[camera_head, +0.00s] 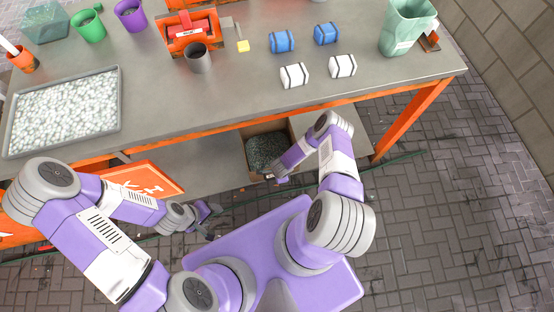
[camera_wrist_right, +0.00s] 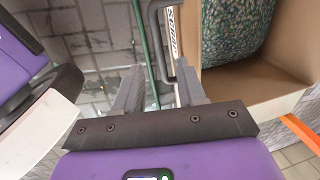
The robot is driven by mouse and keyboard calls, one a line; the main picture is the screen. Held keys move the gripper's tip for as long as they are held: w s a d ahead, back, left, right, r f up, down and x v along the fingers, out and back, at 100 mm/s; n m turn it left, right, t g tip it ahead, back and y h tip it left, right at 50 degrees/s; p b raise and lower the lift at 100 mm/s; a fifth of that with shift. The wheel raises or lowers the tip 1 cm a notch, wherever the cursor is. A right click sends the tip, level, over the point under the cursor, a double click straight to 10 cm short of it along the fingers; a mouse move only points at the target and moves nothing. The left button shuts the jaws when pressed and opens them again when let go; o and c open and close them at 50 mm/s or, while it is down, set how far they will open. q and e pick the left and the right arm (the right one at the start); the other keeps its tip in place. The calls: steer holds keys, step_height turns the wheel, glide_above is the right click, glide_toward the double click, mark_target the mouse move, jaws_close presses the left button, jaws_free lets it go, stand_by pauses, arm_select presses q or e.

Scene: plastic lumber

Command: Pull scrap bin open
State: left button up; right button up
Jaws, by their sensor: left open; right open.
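The scrap bin (camera_head: 266,128) is a brown box under the workbench, holding dark green speckled scrap. Its inside shows from above in the head view. In the right wrist view the bin (camera_wrist_right: 240,85) is at the upper right, with a lettered label and a dark bar handle (camera_wrist_right: 154,40) along its front edge. My right gripper (camera_wrist_right: 158,90) is open, its two fingers reaching toward the handle, which shows between the fingertips. Contact cannot be told. In the head view my right gripper (camera_head: 280,178) is at the bin's front. My left gripper (camera_head: 212,212) is open and empty, left of the bin.
The workbench (camera_head: 240,90) carries a tray of pale pellets (camera_head: 118,97), blue and white blocks, cups, an orange device (camera_head: 190,32) and a translucent green container (camera_head: 405,25). An orange leg (camera_head: 410,122) stands right of the bin. Brick floor is free at the right.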

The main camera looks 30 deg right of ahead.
steer(key=f, duration=0.1)
steer(key=f+b, duration=0.1)
steer(key=f, duration=0.1)
steer(key=w+f+b, duration=0.1)
steer(key=f, duration=0.1)
steer(key=shift+d+f, duration=0.1)
steer(key=shift+f, duration=0.05)
jaws_close()
